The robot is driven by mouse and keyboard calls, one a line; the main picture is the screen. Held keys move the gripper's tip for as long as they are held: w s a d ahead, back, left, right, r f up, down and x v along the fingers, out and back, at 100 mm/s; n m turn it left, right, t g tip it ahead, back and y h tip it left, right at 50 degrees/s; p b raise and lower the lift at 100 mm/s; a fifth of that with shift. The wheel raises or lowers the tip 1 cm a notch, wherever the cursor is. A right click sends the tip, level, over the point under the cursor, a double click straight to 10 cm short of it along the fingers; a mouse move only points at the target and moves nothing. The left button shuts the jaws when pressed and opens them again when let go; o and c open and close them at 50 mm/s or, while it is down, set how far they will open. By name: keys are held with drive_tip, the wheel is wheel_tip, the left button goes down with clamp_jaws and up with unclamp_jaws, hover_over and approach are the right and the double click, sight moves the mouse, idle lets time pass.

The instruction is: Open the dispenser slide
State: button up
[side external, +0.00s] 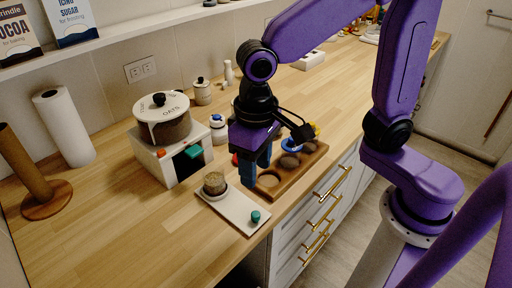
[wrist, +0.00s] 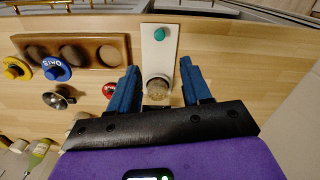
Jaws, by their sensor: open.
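The dispenser (side external: 153,166) is a white box with a round canister (side external: 164,120) labelled OATS on top, at the left of the counter in the side view. A teal tab (side external: 193,152), apparently its slide, shows on the front beside a dark opening. My gripper (side external: 256,172) is open and empty, pointing down to the right of the dispenser. In the wrist view its two blue fingers (wrist: 160,88) show apart, with a small cup of grain (wrist: 157,90) seen between them. That cup (side external: 214,183) stands on a white board apart from the fingers. The dispenser is out of the wrist view.
The white board (side external: 236,208) has a teal knob (side external: 255,216) at its front end. Small jars (side external: 218,128) stand behind my gripper. Paper towel (side external: 64,127) stands left.

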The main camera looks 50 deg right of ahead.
drive_tip(key=shift+r, duration=1.9)
drive_tip(key=s+d+f+n, duration=0.2)
drive_tip(key=s+d+n, duration=0.3)
drive_tip(key=d, duration=0.3)
drive_tip(key=s+d+f+n, duration=0.3)
drive_tip(key=s+d+n, duration=0.2)
drive_tip(key=s+d, duration=0.1)
drive_tip(key=shift+s+d+f, duration=0.25)
drive_tip(key=shift+d+f, duration=0.05)
drive_tip(key=shift+d, duration=0.55)
